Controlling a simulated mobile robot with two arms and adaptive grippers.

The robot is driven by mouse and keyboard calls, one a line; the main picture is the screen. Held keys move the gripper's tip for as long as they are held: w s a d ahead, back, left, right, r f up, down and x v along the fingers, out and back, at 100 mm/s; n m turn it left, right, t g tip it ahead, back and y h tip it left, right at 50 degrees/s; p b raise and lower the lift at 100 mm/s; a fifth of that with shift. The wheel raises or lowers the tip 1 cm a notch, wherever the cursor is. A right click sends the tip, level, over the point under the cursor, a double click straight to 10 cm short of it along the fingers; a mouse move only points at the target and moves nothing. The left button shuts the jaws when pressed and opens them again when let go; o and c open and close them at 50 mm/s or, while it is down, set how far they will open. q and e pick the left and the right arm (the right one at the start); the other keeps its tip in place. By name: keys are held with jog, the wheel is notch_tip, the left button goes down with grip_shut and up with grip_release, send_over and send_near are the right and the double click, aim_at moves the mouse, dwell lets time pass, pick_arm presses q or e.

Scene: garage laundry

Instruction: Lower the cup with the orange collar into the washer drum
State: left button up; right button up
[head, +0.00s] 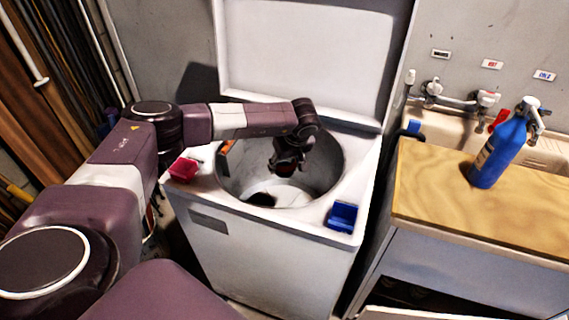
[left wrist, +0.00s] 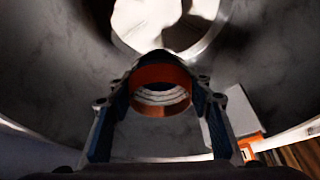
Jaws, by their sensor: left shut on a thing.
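My left gripper (head: 289,164) hangs from its arm inside the mouth of the washer drum (head: 322,172). In the left wrist view it is shut on the cup with the orange collar (left wrist: 160,73); the collar's ring sits between the two fingers, with a pale ribbed inside showing. In the head view the cup is mostly hidden by the gripper; only a small reddish bit shows below it. The drum's grey wall and bright floor (left wrist: 150,20) lie beyond the cup in the left wrist view, with space between. My right gripper is not in view.
The washer's white lid (head: 305,50) stands open behind. A red tray (head: 184,169) and a blue tray (head: 342,216) sit on the washer top. An orange-and-grey object (head: 226,148) is at the drum's left rim. A blue bottle (head: 497,152) stands on the wooden counter at right.

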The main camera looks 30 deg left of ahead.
pick_arm(q)
jog(key=shift+f+b, duration=6.4)
jog(key=shift+f, duration=2.3)
jog(key=shift+f+b, duration=0.7)
jog(key=shift+f, duration=0.3)
jog(key=shift+f, duration=0.15)
jog(key=shift+f, duration=0.1)
